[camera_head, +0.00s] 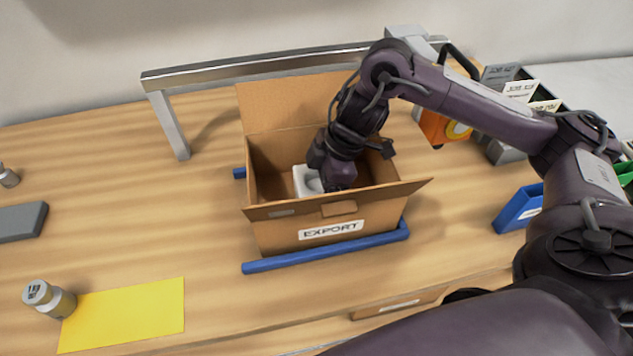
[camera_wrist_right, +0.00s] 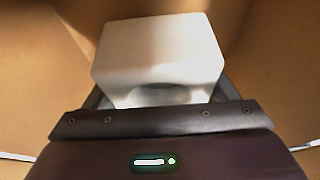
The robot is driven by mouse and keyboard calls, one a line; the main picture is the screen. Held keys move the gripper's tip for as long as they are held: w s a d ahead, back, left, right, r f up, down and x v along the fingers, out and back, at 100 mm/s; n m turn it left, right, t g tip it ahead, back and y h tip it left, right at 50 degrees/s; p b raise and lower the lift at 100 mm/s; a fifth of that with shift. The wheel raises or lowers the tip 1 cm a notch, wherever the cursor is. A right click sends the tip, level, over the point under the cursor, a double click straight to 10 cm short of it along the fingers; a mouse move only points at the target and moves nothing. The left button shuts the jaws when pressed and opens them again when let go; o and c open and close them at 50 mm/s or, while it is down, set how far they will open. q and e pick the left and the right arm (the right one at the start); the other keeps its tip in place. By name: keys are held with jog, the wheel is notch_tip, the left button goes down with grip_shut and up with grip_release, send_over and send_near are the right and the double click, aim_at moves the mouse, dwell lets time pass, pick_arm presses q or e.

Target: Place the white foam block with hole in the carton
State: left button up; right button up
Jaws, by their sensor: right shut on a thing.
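The open carton (camera_head: 285,236), labelled EXPORT, stands on the wooden table with its flaps spread. My right arm reaches down into it from the right. My right gripper (camera_head: 325,188) is inside the carton, shut on the white foam block (camera_head: 302,177). In the right wrist view the white foam block (camera_wrist_right: 158,55) sits between the jaws, with part of its hole showing as a dark curve at its lower edge. Brown carton walls surround it there. The fingertips are mostly hidden, and I cannot tell whether the block touches the carton floor. My left gripper is not in view.
Blue rails (camera_head: 325,252) lie around the carton's base. A metal frame (camera_head: 250,68) stands behind it. A yellow sheet (camera_head: 130,315) and a metal weight (camera_head: 48,298) are at front left. An orange device (camera_head: 440,128) and a blue bin (camera_head: 518,209) stand right.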

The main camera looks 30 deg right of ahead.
jog(key=o, duration=0.9)
jog(key=shift+r, duration=0.1)
jog(key=shift+r, duration=0.35)
jog(key=p+v, duration=0.5)
jog(key=v, duration=0.7)
jog(key=shift+r, duration=0.2)
